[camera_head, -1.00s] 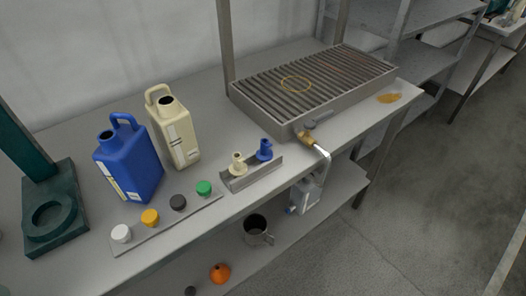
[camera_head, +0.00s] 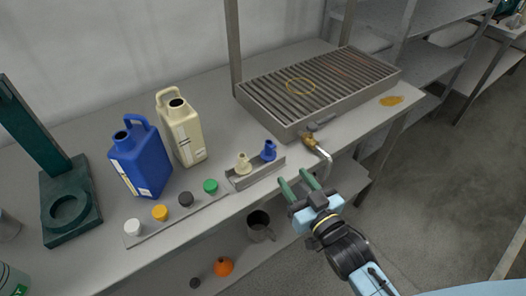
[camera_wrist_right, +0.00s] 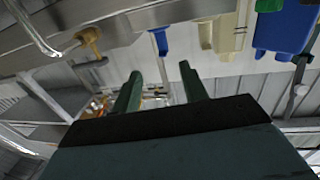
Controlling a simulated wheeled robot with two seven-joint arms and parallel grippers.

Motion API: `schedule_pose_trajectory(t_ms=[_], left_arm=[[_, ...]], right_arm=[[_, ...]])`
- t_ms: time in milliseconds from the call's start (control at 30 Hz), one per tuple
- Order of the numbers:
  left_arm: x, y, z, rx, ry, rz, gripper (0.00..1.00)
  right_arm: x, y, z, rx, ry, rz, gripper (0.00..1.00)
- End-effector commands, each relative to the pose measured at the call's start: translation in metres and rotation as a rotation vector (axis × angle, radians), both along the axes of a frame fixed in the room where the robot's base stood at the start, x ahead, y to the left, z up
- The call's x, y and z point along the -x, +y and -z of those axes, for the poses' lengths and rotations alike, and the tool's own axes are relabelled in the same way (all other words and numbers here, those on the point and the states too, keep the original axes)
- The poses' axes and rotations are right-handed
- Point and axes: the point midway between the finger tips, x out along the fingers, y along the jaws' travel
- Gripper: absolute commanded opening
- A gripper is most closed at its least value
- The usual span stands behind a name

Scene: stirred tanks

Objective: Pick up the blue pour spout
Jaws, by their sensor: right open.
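The blue pour spout (camera_head: 269,151) stands upright in a small grey metal holder (camera_head: 243,184) on the bench, right of a cream pour spout (camera_head: 243,163). My right gripper (camera_head: 296,184) is open and empty, in front of the bench edge, a little right of and nearer than the blue spout. Its two green fingers point toward the bench. In the right wrist view the fingers (camera_wrist_right: 163,92) are apart, with a blue piece (camera_wrist_right: 161,42) beyond them that looks like the spout. My left gripper is not in view.
A blue jug (camera_head: 141,163) and a cream jug (camera_head: 182,130) stand behind the holder to the left. A strip (camera_head: 177,219) carries several coloured caps. A grated tray (camera_head: 318,88) with a brass tap (camera_head: 309,138) lies to the right, close to the gripper.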

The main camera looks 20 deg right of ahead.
Motion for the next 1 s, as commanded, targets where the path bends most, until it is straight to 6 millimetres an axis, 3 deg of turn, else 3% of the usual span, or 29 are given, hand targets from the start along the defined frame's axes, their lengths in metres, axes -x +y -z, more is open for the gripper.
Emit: schedule_pose_trajectory(t_ms=[400, 667, 867, 1000], left_arm=[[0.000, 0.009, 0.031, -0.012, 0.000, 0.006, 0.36], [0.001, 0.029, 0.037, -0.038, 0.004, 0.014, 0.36], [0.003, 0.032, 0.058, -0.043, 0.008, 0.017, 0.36], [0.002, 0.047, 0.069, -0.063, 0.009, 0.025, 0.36]], right_arm=[[-0.066, 0.014, 0.001, -0.001, -0.008, -0.002, 0.43], [-0.081, 0.017, 0.000, -0.001, -0.005, -0.002, 0.43], [-0.101, 0.023, 0.008, -0.001, -0.006, -0.002, 0.43], [-0.118, 0.028, 0.008, 0.000, -0.006, -0.002, 0.43]])
